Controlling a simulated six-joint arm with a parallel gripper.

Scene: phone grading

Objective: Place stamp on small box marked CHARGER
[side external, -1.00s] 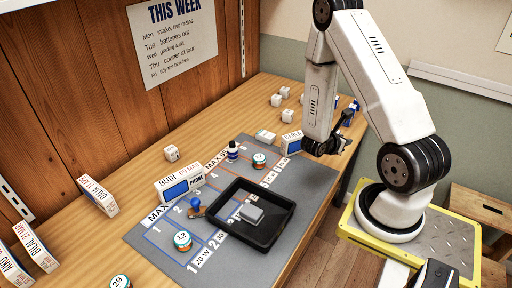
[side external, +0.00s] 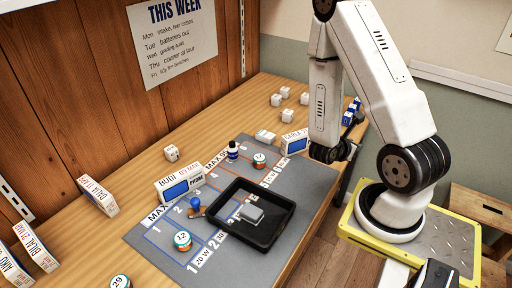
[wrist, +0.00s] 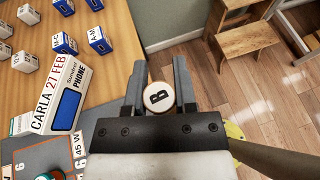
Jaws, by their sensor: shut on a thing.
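My gripper (wrist: 158,85) is shut on a round white-topped piece marked B (wrist: 158,97), with a brown rim; this may be a stamp. In the side view my gripper (side external: 352,143) hangs at the table's right edge, and the held piece cannot be made out. A blue-knobbed stamp (side external: 195,205) stands on the grey mat, left of the black tray. Small white boxes (side external: 285,92) stand at the back of the table, and also at the left of the wrist view (wrist: 25,62). I cannot read CHARGER on any.
The CARLA phone box (wrist: 62,92) stands near my gripper, with blue-and-white boxes (wrist: 98,40) behind it. The BUDI phone box (side external: 181,184) and the black tray (side external: 281,233) with a grey block sit on the mat (side external: 150,242). Floor shows beyond the table edge.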

